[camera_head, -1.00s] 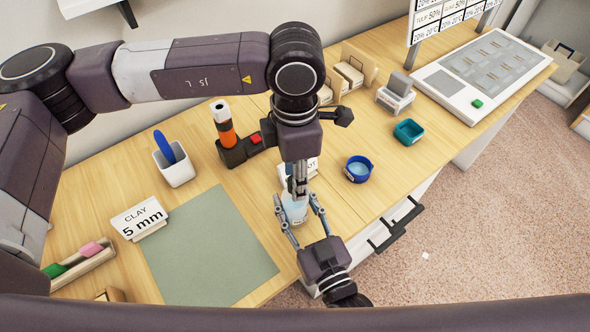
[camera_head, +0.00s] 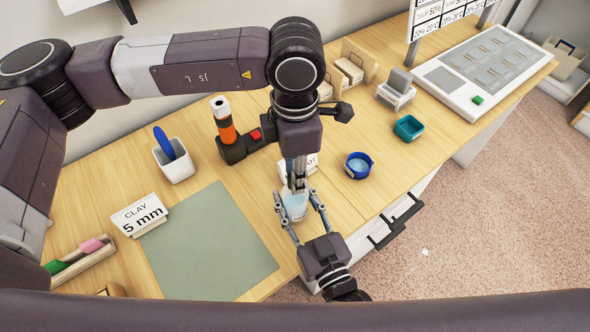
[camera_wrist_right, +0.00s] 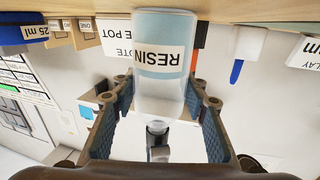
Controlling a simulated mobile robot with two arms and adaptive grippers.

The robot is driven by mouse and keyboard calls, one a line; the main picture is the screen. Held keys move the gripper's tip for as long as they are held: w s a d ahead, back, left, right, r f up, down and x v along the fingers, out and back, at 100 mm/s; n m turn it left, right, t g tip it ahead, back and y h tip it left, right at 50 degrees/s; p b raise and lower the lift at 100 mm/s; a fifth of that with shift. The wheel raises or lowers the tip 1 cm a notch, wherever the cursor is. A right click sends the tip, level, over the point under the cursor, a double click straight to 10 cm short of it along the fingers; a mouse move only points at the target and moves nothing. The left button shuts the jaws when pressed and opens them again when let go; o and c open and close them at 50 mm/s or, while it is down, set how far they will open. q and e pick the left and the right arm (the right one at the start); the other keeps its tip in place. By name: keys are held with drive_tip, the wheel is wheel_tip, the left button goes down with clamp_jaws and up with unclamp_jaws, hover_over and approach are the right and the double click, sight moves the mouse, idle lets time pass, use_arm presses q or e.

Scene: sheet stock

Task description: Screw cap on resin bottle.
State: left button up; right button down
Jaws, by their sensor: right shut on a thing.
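The resin bottle (camera_head: 293,207) stands upright on the wooden table, clear with a pale blue band and a RESIN label. It appears upside down in the right wrist view (camera_wrist_right: 163,60). My right gripper (camera_head: 296,200) is shut on the bottle from the front, one finger on each side. My left gripper (camera_head: 298,184) points straight down over the bottle's top. Its fingertips are close together, but whether they hold something is unclear. A small dark and grey piece (camera_wrist_right: 157,128) shows at the bottle's mouth in the wrist view. I cannot make out the cap.
A blue round dish (camera_head: 358,166) and a teal tray (camera_head: 408,128) stand to the right. A POT sign (camera_head: 311,162) is behind the bottle. A green mat (camera_head: 205,245), white cup (camera_head: 175,163) and orange tool in its stand (camera_head: 227,132) lie left.

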use_arm(q)
drive_tip(key=shift+o, duration=1.1)
wheel_tip(320, 180, up, 12)
use_arm(e)
drive_tip(key=c, duration=1.1)
unclamp_jaws()
drive_tip(key=v, duration=1.2)
